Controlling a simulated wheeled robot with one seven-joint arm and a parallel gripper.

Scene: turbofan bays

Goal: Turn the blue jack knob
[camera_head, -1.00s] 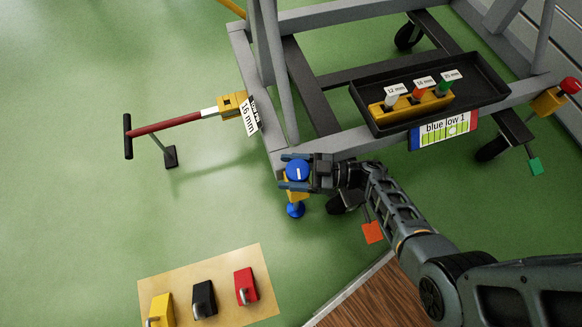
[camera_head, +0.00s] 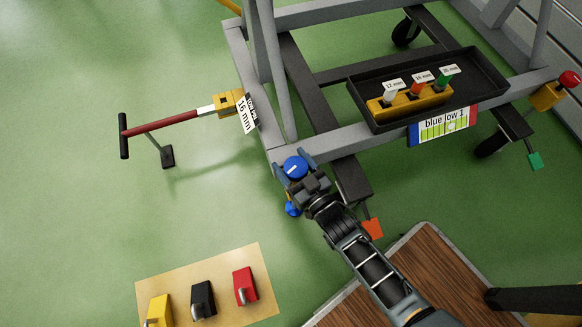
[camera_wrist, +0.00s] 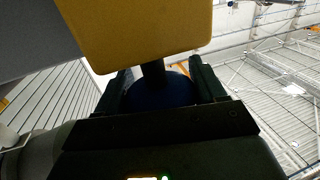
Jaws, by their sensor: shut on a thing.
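The blue jack knob (camera_head: 295,168) with a white mark line sits at the corner of the grey frame. My gripper (camera_head: 294,167) is shut on it, one finger on each side, reaching in from the lower right. In the wrist view the knob (camera_wrist: 165,90) is dark blue between the two fingers, under a yellow block (camera_wrist: 140,30) with a short dark stem between. The blue jack foot (camera_head: 293,209) shows below the knob. The yellow jack body is mostly hidden by my gripper in the head view.
A black tray (camera_head: 490,90) with a yellow holder (camera_head: 408,103) sits on the frame, above the "blue low 1" label (camera_head: 443,125). A red-handled tool (camera_head: 170,121) sticks out at left. A tan board (camera_head: 215,283) holds yellow, black and red pieces.

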